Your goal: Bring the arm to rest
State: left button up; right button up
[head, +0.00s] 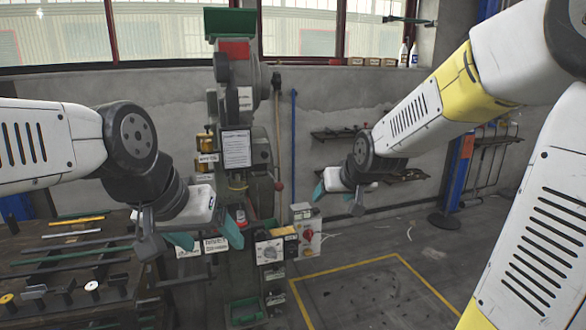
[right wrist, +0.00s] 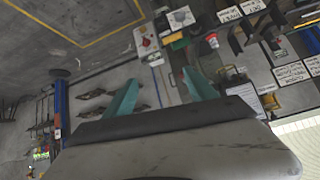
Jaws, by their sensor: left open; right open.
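My left gripper (head: 206,238) is in front of the rivet press (head: 236,110), with its teal fingers apart and nothing visible between them. My right gripper (head: 337,196) hangs in the air to the right of the press, in front of the back wall. Its teal fingers also show in the right wrist view (right wrist: 162,92), spread apart with nothing between them. My right arm reaches in from the upper right. The press is tall and green-grey with a red part near its top, and its lower part is partly hidden behind my left gripper.
A workbench (head: 70,290) with rods and small tools stands at the lower left, below my left arm. A control box (head: 308,236) is right of the press. A yellow-lined floor area (head: 375,295) is clear. A blue post (head: 457,175) and wall shelves (head: 340,133) stand further back.

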jog(key=s+d+r+g, duration=0.1)
jog(key=s+d, duration=0.1)
jog(key=s, duration=0.9)
jog(key=s+d+r+m+g, duration=0.1)
jog(key=s+d+r, duration=0.1)
jog(key=s, duration=0.9)
jog(key=shift+s+g, duration=0.35)
jog(key=shift+g, duration=0.05)
